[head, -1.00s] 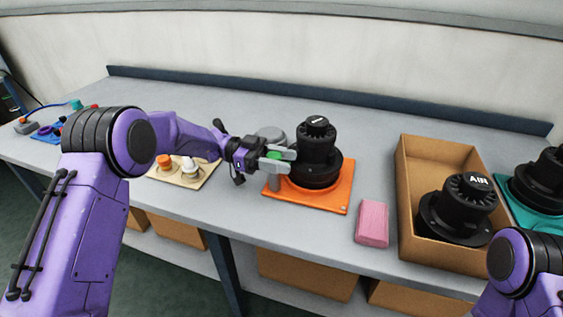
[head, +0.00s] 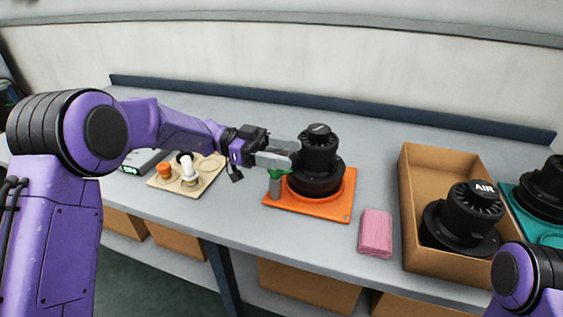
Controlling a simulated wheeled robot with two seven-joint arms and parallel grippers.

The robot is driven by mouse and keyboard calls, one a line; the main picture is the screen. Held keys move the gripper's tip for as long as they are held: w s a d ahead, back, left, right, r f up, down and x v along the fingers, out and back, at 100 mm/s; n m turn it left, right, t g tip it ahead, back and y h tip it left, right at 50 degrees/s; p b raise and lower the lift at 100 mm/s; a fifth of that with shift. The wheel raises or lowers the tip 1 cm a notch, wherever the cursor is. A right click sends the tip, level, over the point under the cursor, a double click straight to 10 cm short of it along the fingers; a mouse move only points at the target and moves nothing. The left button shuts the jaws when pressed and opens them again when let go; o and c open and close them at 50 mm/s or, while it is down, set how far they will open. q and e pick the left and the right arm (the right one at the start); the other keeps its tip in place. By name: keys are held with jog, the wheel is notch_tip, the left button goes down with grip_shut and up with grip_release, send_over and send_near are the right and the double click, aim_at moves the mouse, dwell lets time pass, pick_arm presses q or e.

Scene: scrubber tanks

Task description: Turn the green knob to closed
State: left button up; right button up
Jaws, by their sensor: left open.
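The green knob (head: 277,172) sits on top of a grey post at the left side of an orange base plate (head: 325,212). A black canister (head: 318,165) stands upright on the same plate, just right of the knob. My left gripper (head: 285,154) is open, with its fingers pointing right toward the canister. Its near finger is just above the knob in the picture and hides part of it. I cannot tell whether it touches the knob. My right gripper is out of view; only part of that arm shows at the lower right.
A pink cloth (head: 375,233) lies right of the plate. A cardboard box (head: 425,258) holds a black canister marked AIR (head: 462,217). A teal plate (head: 513,215) with another canister is at the far right. A beige tray (head: 208,176) with small parts lies left.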

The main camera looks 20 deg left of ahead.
pick_arm(q)
jog(key=s+d+r+b, duration=0.1)
jog(key=s+d+r, duration=0.2)
jog(key=s+r, duration=0.4)
jog(key=s, duration=0.4)
jog(key=shift+s, duration=0.15)
jog(key=shift+r, duration=0.1)
